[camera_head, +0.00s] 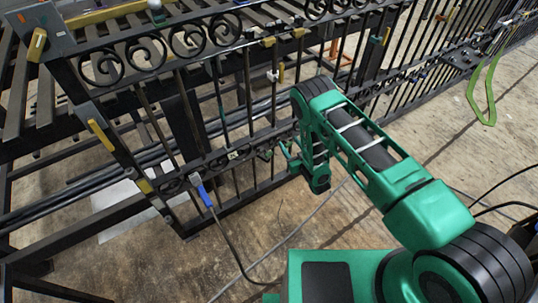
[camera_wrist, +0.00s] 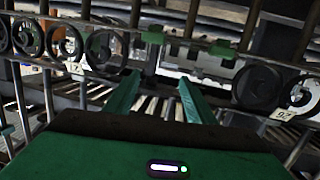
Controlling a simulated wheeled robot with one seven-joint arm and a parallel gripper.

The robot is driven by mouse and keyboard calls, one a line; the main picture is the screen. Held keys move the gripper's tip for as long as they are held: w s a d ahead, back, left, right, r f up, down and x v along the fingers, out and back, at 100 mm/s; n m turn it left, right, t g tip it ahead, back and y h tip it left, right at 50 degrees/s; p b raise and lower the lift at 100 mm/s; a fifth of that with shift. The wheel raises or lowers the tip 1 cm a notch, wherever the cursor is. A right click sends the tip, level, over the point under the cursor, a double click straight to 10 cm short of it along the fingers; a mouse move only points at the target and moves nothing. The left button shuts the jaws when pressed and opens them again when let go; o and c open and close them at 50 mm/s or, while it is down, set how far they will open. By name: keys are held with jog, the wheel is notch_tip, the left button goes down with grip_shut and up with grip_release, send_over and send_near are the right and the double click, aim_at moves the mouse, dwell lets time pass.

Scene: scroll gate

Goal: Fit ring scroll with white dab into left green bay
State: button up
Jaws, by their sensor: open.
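My gripper (camera_wrist: 160,98) is open in the wrist view, its two green fingers pointing at the gate with nothing between them. A row of dark scrolls (camera_wrist: 65,42) runs along a rail left of the fingers. A ring-like scroll (camera_wrist: 258,88) and a paler scroll (camera_wrist: 303,95) stand to the right. An open gap lies between the two groups, ahead of the fingers. Green clips (camera_wrist: 153,34) (camera_wrist: 222,48) sit on the bar above it. I cannot tell which scroll bears a white dab, or which gap is the left green bay. In the head view my arm largely hides my gripper.
The black gate (camera_head: 150,60) crosses the head view, with upper scrolls and upright bars. White number tags (camera_wrist: 73,67) hang by the lower scrolls. A blue-handled cable (camera_head: 205,196) hangs at the lower rail. A green loop (camera_head: 487,95) hangs at right. Concrete floor in front is mostly open.

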aim_at(270, 155)
jog(key=s+a+f+n+y, duration=0.1)
jog(key=s+a+f+y, duration=0.2)
jog(key=s+f, duration=0.45)
jog(key=w+a, duration=0.2)
jog(key=w+a+r, duration=0.1)
jog(key=w+a, duration=0.3)
jog(key=shift+w+a+r, duration=0.2)
jog(key=shift+w+r, duration=0.05)
jog(key=shift+w, duration=0.15)
